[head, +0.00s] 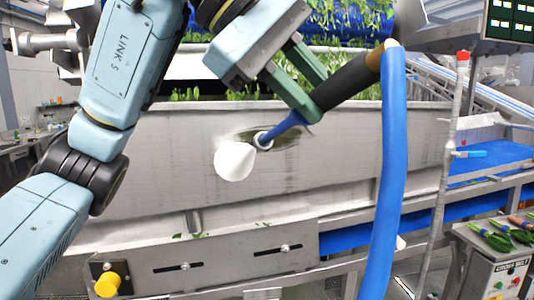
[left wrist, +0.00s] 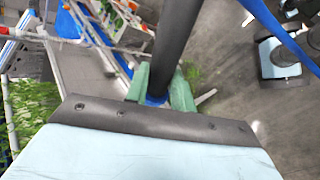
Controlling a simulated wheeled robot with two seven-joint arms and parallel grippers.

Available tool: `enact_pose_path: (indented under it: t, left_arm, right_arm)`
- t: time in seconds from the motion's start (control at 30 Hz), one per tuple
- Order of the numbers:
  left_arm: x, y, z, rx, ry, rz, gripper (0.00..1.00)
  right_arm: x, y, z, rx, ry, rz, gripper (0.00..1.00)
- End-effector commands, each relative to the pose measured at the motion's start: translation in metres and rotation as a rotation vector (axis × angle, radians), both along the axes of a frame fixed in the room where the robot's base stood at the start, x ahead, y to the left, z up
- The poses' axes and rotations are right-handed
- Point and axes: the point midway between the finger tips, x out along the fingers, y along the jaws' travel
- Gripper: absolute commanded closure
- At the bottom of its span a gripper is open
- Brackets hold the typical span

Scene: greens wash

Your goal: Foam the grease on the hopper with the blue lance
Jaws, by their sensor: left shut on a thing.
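My left gripper (head: 302,98) has its green fingers shut on the blue lance (head: 287,128). The lance has a dark handle (head: 348,82) and a thick blue hose (head: 393,160) hanging from its rear end. Its tip points down-left at the hopper's (head: 130,150) grey steel front. A white cone (head: 235,161) widens from the tip; whether it is spray or a solid part I cannot tell. A dark olive grease patch (head: 286,143) shows on the panel behind the tip, partly hidden by the lance. The left wrist view shows the dark handle (left wrist: 178,40) between the fingers. My right gripper is not in view.
Leafy greens (head: 345,20) lie above the hopper. A yellow knob (head: 107,285) sits below it. At right are a grey upright pole with a red top (head: 463,57), a blue belt (head: 490,160) and a control box (head: 497,272).

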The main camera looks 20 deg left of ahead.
Motion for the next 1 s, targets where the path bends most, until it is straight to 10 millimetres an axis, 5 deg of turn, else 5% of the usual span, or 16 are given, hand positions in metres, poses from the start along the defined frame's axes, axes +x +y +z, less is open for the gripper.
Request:
enact_pose_path:
  t: [1.0]
  left_arm:
    - [-0.017,0.028,0.032,-0.001,-0.002,0.0,1.0]
  right_arm:
    - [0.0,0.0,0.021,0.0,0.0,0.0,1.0]
